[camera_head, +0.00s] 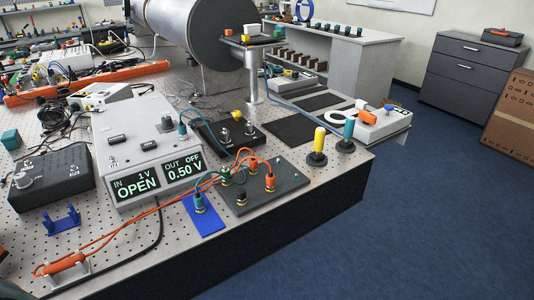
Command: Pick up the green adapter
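Several green or teal pieces stand on the perforated table (125,232), and I cannot tell for certain which is the adapter. A teal connector (199,202) stands upright on a small blue plate (205,222) at the table's front edge. A green piece (226,176) sits on the dark grey plate (285,190) beside it, partly hidden by cables. Neither of my grippers is in view.
A grey meter (137,142) shows OPEN and 0.50 V. Orange cables run from the dark plate to an orange piece (65,264) at the front left. A black box (52,178) and a blue bracket (63,221) stand left. A large metal cylinder (200,30) stands behind.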

